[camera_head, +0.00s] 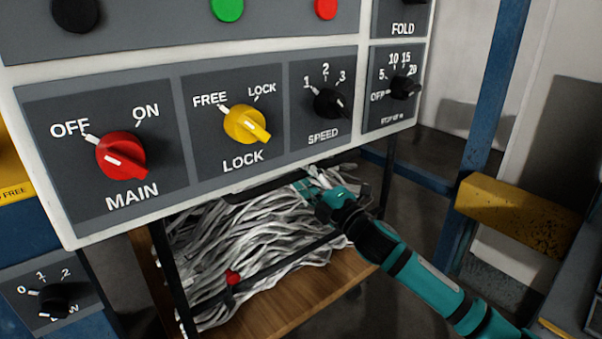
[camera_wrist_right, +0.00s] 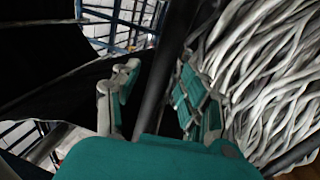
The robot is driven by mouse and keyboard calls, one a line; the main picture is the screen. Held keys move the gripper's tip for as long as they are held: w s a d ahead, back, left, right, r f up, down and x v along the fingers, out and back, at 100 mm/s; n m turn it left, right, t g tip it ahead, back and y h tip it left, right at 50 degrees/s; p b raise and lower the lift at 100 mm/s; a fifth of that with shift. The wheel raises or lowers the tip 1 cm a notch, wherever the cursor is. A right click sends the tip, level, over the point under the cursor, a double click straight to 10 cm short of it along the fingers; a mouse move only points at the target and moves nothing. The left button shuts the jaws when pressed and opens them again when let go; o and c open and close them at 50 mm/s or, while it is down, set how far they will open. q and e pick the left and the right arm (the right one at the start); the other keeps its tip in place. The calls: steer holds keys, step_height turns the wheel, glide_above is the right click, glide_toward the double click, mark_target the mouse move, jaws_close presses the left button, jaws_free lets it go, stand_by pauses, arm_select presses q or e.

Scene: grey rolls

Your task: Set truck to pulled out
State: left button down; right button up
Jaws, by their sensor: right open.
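The truck (camera_head: 345,279) is a low cart with a wooden deck and thin black frame bars, under the control panel in the head view. It is piled with grey-white strands (camera_head: 240,255), which also fill the right of the wrist view (camera_wrist_right: 270,75). My right gripper (camera_head: 312,188) is at the top of the pile, by the right end of a black bar under the panel. In the right wrist view my open fingers (camera_wrist_right: 158,90) have a dark bar (camera_wrist_right: 168,75) between them; I cannot tell if they touch it. My left gripper is not in view.
The control panel (camera_head: 240,180) with red, yellow and black knobs hangs close above my right gripper. A blue post (camera_head: 495,90) and yellow beam (camera_head: 520,212) stand to the right. A small knob panel (camera_head: 50,290) is at the lower left.

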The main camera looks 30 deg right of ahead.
steer(key=shift+x, duration=0.95)
steer(key=shift+s, duration=0.1)
steer(key=c, duration=0.9)
steer(key=shift+a, duration=0.1)
jaws_close()
steer(key=shift+f, duration=0.15)
